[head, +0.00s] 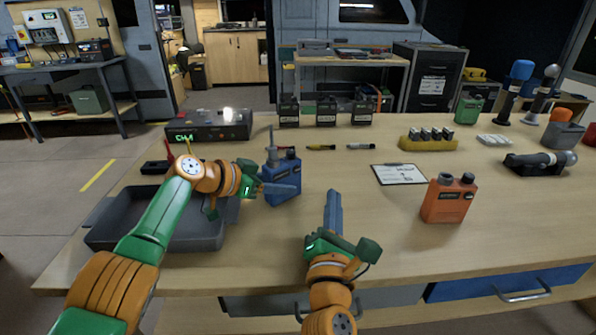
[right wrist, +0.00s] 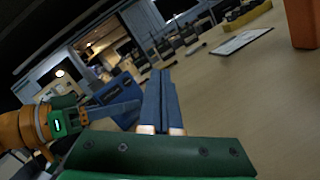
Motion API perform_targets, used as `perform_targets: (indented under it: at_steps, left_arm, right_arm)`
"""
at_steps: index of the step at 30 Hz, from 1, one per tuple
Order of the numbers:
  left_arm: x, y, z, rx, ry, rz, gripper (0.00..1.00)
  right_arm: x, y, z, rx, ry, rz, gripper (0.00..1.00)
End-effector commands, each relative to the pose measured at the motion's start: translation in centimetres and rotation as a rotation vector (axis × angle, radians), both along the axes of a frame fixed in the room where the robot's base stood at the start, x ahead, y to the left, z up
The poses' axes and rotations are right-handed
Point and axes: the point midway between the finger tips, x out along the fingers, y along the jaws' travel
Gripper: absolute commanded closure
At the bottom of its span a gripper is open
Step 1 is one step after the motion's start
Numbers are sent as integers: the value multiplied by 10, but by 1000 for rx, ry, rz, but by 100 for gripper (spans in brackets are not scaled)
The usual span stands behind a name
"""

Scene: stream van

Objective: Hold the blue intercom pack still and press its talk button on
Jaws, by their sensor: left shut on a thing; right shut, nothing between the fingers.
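The blue intercom pack (head: 284,180) stands upright on the table, with an antenna and a knob on its top. It also shows in the right wrist view (right wrist: 122,92). My left gripper (head: 284,189) is shut on the blue pack from its left side, a finger lying across its front. My right gripper (head: 334,197) is shut and empty, in front of the pack and to its right; its closed fingers show in the right wrist view (right wrist: 160,90). The talk button cannot be made out.
A grey tray (head: 165,240) lies at the left under my left arm. An orange pack (head: 448,198) stands at the right, a clipboard (head: 398,174) behind it. Pens, a yellow battery rack (head: 428,143) and a receiver box (head: 208,126) sit further back. The table's right front is clear.

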Motion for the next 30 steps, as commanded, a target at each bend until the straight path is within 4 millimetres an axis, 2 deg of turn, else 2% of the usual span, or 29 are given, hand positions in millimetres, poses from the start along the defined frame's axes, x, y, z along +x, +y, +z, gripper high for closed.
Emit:
perform_targets:
  at_steps: [6, 13, 18, 30]
  left_arm:
    - [0, 0, 0, 0, 0, -1, 100]
    - [0, 0, 0, 0, 0, -1, 100]
    - [0, 0, 0, 0, 0, -1, 100]
    - [0, 0, 0, 0, 0, -1, 100]
  right_arm:
    - [33, 22, 1, 0, -1, 0, 100]
    - [61, 41, 1, 0, -1, 0, 100]
    - [68, 46, 1, 1, -2, 3, 100]
    - [68, 45, 1, 1, -2, 2, 100]
